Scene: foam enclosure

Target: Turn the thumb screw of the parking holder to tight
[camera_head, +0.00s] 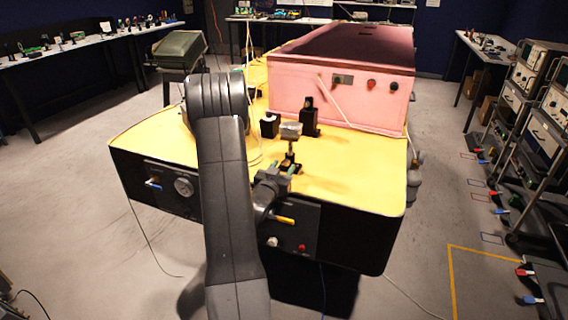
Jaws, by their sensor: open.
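My gripper (283,178) is above the front part of the yellow tabletop, low and close to a small dark stand (291,157). The stand carries a silver-grey head (291,130) on a thin post. My gripper's fingers are small and partly merge with the stand's dark base, so I cannot tell whether they touch it. Behind the stand are a tall black block (309,119) and a shorter black block (269,127). I cannot tell which of these is the parking holder. The thumb screw is too small to make out.
The yellow tabletop (360,175) is clear to the right of the stand. A pink foam enclosure (340,95) with a thin pale rod against its front stands behind. The dark front panel has a gauge (184,187) and a yellow handle (284,220). My arm hides part of the left side.

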